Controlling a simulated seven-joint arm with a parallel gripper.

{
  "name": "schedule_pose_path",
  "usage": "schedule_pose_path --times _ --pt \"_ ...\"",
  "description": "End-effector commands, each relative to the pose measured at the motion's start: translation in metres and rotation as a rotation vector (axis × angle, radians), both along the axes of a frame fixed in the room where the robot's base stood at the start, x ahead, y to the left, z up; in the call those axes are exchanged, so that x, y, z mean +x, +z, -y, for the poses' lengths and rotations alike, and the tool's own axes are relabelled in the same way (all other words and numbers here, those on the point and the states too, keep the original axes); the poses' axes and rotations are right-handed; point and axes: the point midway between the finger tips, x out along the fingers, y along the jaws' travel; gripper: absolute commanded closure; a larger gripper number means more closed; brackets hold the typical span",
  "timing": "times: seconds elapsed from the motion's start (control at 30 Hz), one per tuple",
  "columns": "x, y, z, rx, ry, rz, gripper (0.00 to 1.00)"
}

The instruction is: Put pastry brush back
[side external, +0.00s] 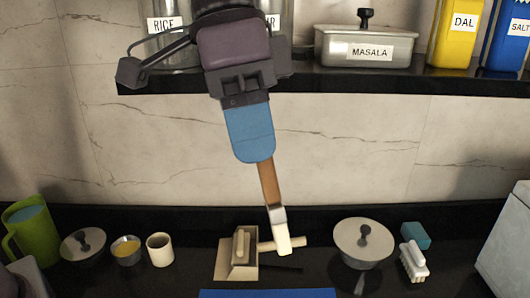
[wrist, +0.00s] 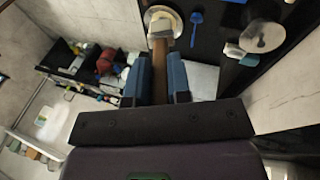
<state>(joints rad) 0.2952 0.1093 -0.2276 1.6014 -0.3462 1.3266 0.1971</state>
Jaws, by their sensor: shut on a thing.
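The pastry brush (side external: 268,187) has a brown wooden handle, a light metal band and pale bristles. My gripper (side external: 250,150), with blue fingers, is shut on the upper handle. The brush hangs bristles down, slightly tilted, over the counter. The bristle end overlaps a pale bar beside a beige holder-like box (side external: 224,262); I cannot tell whether they touch. In the wrist view, the brush handle (wrist: 159,72) runs between the blue fingers (wrist: 157,82), with its head in front of a pale round thing (wrist: 172,12).
A lidded pot (side external: 363,243), a white brush-like item (side external: 413,262) and a teal block (side external: 415,236) stand right. A green mug (side external: 33,232), lidded bowl (side external: 83,246), yellow-filled bowl (side external: 126,250) and cup (side external: 160,249) stand left. A shelf (side external: 420,83) with labelled containers is above.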

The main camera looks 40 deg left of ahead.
Motion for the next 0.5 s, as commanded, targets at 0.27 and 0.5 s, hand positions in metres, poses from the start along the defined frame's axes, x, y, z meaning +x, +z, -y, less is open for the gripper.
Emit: schedule_pose_path --times 0.27,0.5 --pt "-0.014 -0.064 -0.099 0.106 0.385 0.001 1.00" --pt "-0.045 -0.120 -0.177 0.194 0.677 -0.028 1.00"
